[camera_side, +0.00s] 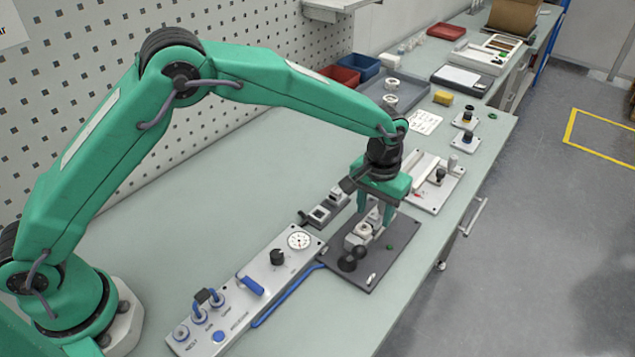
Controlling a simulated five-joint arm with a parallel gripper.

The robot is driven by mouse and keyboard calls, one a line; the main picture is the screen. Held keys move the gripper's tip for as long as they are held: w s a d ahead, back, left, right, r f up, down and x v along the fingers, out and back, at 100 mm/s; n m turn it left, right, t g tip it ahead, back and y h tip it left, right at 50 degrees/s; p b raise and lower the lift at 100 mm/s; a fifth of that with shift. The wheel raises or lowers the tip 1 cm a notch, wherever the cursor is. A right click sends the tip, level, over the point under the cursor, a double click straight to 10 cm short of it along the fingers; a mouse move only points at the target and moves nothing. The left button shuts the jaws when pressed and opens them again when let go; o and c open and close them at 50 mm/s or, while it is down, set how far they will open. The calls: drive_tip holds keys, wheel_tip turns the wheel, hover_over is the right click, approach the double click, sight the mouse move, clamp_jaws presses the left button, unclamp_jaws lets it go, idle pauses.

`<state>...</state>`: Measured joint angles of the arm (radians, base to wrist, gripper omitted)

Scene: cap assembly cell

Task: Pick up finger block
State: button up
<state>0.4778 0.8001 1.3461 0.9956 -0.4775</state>
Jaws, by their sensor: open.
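My gripper (370,216) is green and points down over a dark base plate (398,258) near the front edge of the bench. Its jaws are open. Just below and between them is a pale metal block with a round part (363,230), standing on the plate. The fingers partly cover it, and I cannot tell whether they touch it. I cannot tell for certain which part is the finger block. Black round knobs (350,260) sit at the front of the same plate.
A grey control panel (262,262) with a dial, knob and blue cables lies left of the plate. A light fixture plate (437,172) stands behind it to the right. Red and blue bins (364,66) are farther back.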

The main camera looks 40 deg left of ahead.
drive_tip(key=shift+f, duration=0.5)
drive_tip(key=shift+c, duration=0.4)
clamp_jaws()
